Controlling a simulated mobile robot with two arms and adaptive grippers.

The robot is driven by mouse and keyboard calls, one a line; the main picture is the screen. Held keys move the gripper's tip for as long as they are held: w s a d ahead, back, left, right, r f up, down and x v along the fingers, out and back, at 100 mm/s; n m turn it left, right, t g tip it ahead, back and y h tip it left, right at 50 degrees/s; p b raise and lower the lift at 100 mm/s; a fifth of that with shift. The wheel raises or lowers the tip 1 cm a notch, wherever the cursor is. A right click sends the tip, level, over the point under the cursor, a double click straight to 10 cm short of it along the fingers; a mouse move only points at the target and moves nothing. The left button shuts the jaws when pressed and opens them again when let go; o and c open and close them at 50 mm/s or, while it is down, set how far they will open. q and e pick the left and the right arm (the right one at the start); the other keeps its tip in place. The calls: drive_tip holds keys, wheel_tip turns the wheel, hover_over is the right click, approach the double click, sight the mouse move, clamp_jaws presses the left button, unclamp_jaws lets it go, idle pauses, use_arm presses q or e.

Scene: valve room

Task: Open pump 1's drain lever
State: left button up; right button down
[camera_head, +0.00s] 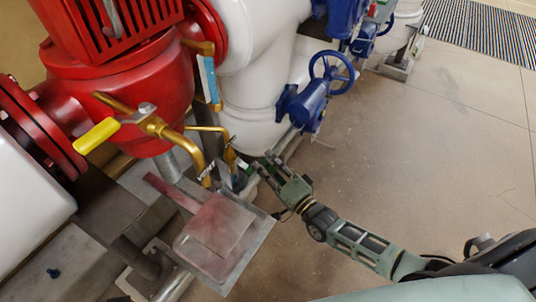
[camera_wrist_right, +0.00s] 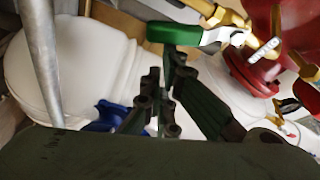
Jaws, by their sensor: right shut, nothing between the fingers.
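The red pump (camera_head: 125,85) stands at the upper left of the head view with brass pipework. A lever with a green handle (camera_wrist_right: 175,34) sits on a brass valve (camera_wrist_right: 225,14) in the wrist view. My left gripper is not in view.
A yellow-handled lever (camera_head: 97,136) and a blue-handled lever (camera_head: 209,80) sit on the brass pipework. A metal tray (camera_head: 252,252) lies below. A blue valve with a handwheel (camera_head: 331,73) and a white pipe (camera_head: 252,95) stand behind. The floor at right is clear.

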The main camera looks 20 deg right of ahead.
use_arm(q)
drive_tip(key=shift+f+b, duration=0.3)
use_arm(e)
drive_tip(key=shift+s+a+f, duration=0.85)
drive_tip(key=shift+a+f, duration=0.2)
drive_tip(key=shift+f, duration=0.05)
drive_tip(key=shift+s+a+f, duration=0.15)
drive_tip(key=shift+a, duration=0.05)
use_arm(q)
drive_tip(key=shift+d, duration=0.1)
